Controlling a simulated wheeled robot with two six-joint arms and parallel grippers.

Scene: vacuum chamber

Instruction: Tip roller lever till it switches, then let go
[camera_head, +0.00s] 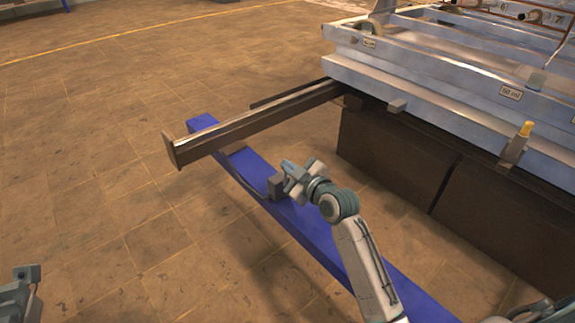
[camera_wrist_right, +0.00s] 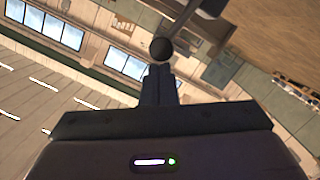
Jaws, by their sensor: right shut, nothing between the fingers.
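In the right wrist view, a dark round roller (camera_wrist_right: 161,49) shows just beyond my right fingertips (camera_wrist_right: 160,70), with a grey bar running from it up and to the right. The closed fingers point at the roller. I cannot tell whether they touch it. In the head view my right gripper (camera_head: 289,171) is over the blue beam, beside a small grey block (camera_head: 276,187). The roller and lever cannot be made out there. The part of my left arm (camera_head: 22,290) at the lower left edge is cut off, and its fingers are unclear.
The long blue beam (camera_head: 238,166) runs diagonally below my right arm. A dark metal rail (camera_head: 250,122) juts left above its far end. A large grey chamber frame (camera_head: 440,95) on dark supports fills the right. The tiled floor at left is clear.

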